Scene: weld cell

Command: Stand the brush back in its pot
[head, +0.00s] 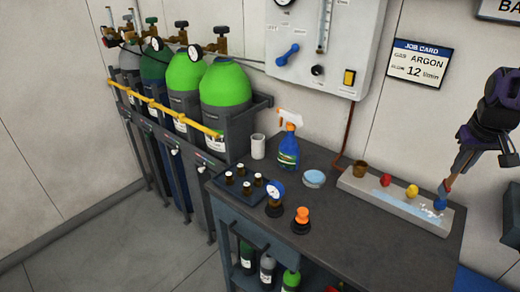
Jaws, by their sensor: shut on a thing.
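My gripper (448,182) reaches down from the right edge over the right end of a long pale block (365,193) on the bench. No brush is clearly recognisable.
The bench front is clear. Green-topped cylinders (225,90) stand left.

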